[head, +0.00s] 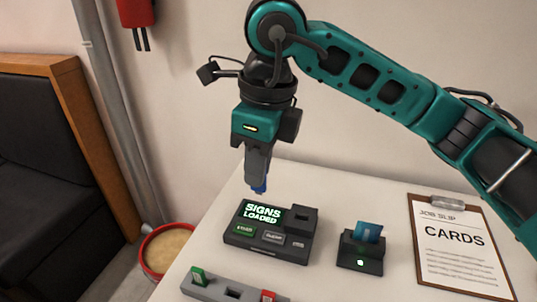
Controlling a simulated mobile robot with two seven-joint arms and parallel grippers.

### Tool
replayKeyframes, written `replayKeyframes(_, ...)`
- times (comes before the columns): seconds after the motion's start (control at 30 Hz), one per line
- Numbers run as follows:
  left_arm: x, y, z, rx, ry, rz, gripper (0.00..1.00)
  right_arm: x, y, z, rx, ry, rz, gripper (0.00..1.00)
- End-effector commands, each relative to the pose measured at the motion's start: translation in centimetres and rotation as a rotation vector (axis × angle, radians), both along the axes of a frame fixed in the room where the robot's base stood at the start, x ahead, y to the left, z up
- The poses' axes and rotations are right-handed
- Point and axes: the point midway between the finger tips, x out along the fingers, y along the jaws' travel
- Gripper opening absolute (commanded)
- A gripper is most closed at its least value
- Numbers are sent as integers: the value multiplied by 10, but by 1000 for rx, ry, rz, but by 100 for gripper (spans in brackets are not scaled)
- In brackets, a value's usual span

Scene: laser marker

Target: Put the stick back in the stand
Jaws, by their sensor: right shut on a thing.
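My right gripper (257,180) points down and is shut on a blue stick (260,189), whose small blue end shows below the fingertips. The rest of the stick is hidden by the fingers. The stick is held above the back left part of a dark device. A grey stand (213,291) lies at the front edge of the picture, partly cut off. A green stick (198,276) stands in its left slot and a red stick (267,296) in its right slot. The middle slot between them looks empty. My left gripper is not in view.
The dark device (262,252) has a screen reading "SIGNS LOADED", several buttons and a raised socket block (303,217). Right of it, a small black holder (360,262) bears a blue card (369,232). A clipboard (455,240) reads "CARDS". A red bucket (150,262) stands beside the white table.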

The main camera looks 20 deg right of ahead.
Motion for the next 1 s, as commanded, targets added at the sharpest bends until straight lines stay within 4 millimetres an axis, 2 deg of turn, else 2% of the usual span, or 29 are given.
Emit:
replayKeyframes(0.7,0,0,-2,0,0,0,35,-36,62,0,0,1,3,0)
replayKeyframes(1.0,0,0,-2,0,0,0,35,-40,68,0,0,0,0,0)
